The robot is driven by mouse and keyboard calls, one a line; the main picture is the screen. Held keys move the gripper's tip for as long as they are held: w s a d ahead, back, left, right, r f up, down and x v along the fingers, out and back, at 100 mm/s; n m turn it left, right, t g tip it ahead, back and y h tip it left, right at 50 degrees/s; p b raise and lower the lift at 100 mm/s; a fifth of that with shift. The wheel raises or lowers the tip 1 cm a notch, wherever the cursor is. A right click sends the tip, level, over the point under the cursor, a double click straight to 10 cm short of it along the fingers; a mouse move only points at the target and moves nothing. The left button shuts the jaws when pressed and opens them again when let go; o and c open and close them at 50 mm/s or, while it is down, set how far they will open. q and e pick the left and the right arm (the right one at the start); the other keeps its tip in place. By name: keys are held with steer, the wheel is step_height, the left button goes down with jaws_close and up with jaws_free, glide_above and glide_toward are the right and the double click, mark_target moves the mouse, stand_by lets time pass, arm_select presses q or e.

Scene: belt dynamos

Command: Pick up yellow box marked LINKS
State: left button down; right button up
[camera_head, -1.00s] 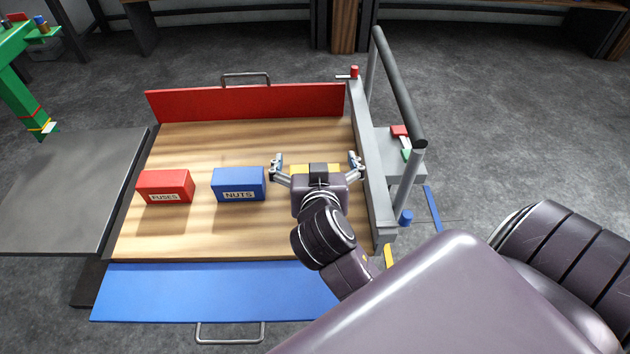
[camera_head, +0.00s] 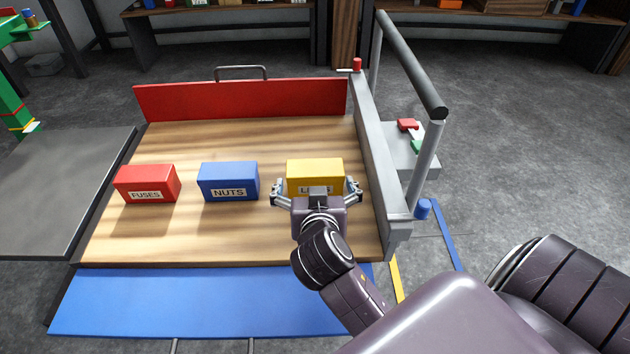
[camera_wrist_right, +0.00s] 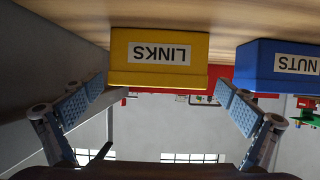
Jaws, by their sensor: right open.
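The yellow box (camera_head: 315,170) marked LINKS sits on the wooden bed of the cart, at the right end of a row of boxes. My right gripper (camera_head: 317,190) is open in front of it, with one finger toward each side of the box. The gripper partly covers the label in the head view. In the right wrist view the yellow box (camera_wrist_right: 158,60) appears upside down between the two spread fingers (camera_wrist_right: 155,108), and I see no contact. My left gripper is not in view.
A blue NUTS box (camera_head: 228,181) and a red FUSES box (camera_head: 147,183) stand to the left on the wooden bed (camera_head: 200,235). A red flap (camera_head: 240,99) closes the back. A grey side rail (camera_head: 375,150) and a handle bar (camera_head: 412,70) stand close on the right.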

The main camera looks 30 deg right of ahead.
steer(key=shift+f+b+x, duration=0.15)
steer(key=shift+b+x, duration=0.15)
steer(key=shift+x, duration=1.1)
steer(key=shift+f+b+x, duration=0.15)
steer(key=shift+b+x, duration=0.1)
steer(key=shift+x, duration=1.1)
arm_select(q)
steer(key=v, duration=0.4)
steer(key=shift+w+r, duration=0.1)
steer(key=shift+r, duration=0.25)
arm_select(e)
steer(key=shift+s, duration=0.2)
steer(key=c, duration=1.3)
steer(key=shift+r, duration=0.15)
steer(key=shift+c, duration=0.4)
steer(key=shift+r, duration=0.15)
